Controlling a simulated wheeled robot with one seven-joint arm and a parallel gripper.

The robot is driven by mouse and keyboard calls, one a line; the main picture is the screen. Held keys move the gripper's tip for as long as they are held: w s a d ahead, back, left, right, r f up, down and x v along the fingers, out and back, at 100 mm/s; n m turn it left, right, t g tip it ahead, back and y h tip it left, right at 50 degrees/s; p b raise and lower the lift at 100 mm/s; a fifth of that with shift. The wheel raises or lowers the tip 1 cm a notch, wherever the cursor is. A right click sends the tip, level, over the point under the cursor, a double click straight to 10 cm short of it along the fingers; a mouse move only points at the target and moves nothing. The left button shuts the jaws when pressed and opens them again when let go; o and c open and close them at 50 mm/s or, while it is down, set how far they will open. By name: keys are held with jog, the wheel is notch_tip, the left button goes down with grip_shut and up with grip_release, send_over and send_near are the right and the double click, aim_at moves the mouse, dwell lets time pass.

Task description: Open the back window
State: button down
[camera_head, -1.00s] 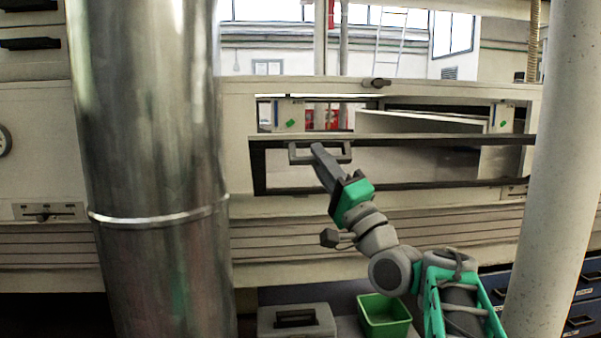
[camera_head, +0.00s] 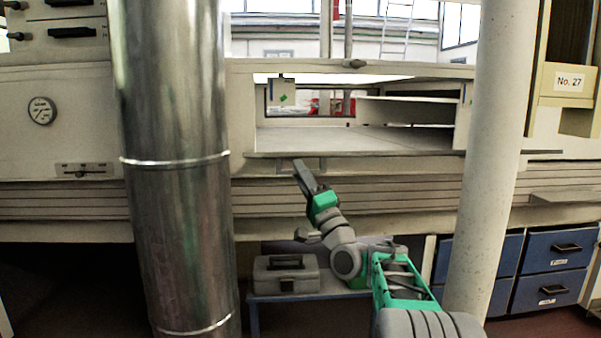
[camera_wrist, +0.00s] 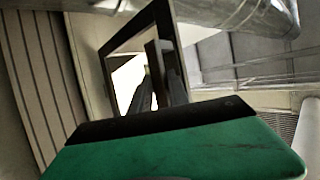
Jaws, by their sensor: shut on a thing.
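The window is a wide opening (camera_head: 330,136) in the cream tunnel wall, with a pale floor inside. A thin dark-edged sash (camera_head: 400,154) shows nearly edge-on along the opening's lower side and runs on past the white column. My gripper (camera_head: 298,164) is just below the left part of this edge. In the wrist view it is shut on a dark rectangular loop handle (camera_wrist: 108,67), with the fingers (camera_wrist: 155,75) at the loop. In the head view the handle is mostly hidden by the edge and the fingers. I cannot tell which window the task calls back.
A shiny metal duct (camera_head: 175,200) stands left and a white column (camera_head: 492,170) right. A grey toolbox (camera_head: 287,276) sits on a low blue-legged table below. Blue drawers (camera_head: 550,255) and a yellowish bin marked No. 27 (camera_head: 563,100) are at right.

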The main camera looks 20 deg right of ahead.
jog(key=shift+w+d+f, duration=0.1)
jog(key=shift+d+f, duration=0.15)
jog(key=c, duration=1.5)
grip_release()
jog(key=shift+w+d, duration=0.1)
jog(key=shift+o, duration=1.1)
jog(key=shift+a+r, duration=0.1)
jog(key=shift+a, duration=0.15)
jog(key=v, duration=0.8)
jog(key=shift+b, duration=0.3)
